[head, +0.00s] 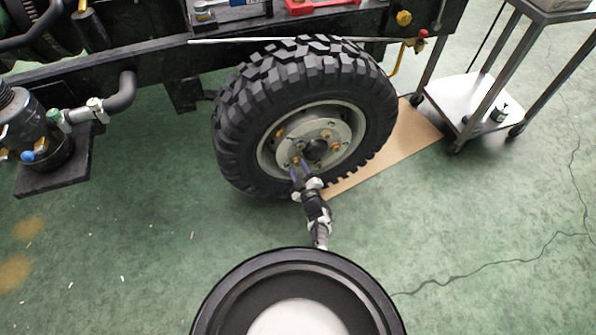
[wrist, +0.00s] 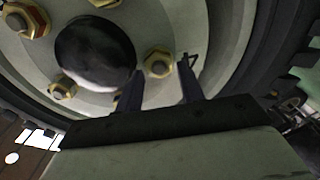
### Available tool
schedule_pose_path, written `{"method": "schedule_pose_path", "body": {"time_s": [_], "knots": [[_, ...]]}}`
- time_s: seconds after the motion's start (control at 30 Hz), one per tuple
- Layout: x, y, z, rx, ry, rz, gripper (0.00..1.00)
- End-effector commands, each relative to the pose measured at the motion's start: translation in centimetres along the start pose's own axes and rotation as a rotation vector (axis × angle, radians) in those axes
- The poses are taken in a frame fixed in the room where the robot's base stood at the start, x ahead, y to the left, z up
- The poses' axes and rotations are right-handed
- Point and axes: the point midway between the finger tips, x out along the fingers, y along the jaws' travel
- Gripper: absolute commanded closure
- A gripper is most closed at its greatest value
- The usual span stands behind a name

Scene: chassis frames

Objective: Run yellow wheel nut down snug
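The wheel (head: 232,125) has a pale steel hub with several nuts around a dark centre cap. A yellow nut (head: 295,160) shows low on the left of the hub, at the tips of my gripper (head: 299,169). In the wrist view a gold-coloured nut (wrist: 158,63) sits on its stud between the two dark fingertips of my gripper (wrist: 160,80). The fingers stand apart on either side of it, with a small gap showing on each side. Nothing is held. How far the nut is down on its stud cannot be told.
Other nuts (wrist: 62,88) and the dark centre cap (wrist: 95,52) are close to the left finger. The tyre (wrist: 285,50) curves around on the right. A metal cart (head: 470,100) stands at the right, and a brown board (head: 415,135) lies behind the wheel. The green floor in front is open.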

Motion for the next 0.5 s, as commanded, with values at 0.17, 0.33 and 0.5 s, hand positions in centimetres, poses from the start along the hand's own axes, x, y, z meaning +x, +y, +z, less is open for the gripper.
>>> {"method": "schedule_pose_path", "body": {"time_s": [0.17,0.33,0.5], "knots": [[0.95,0.00,-0.02,0.001,0.001,0.001,0.62],[0.99,0.05,-0.07,0.001,0.000,0.001,0.62],[0.96,0.04,-0.06,0.001,0.000,0.001,0.74]]}}
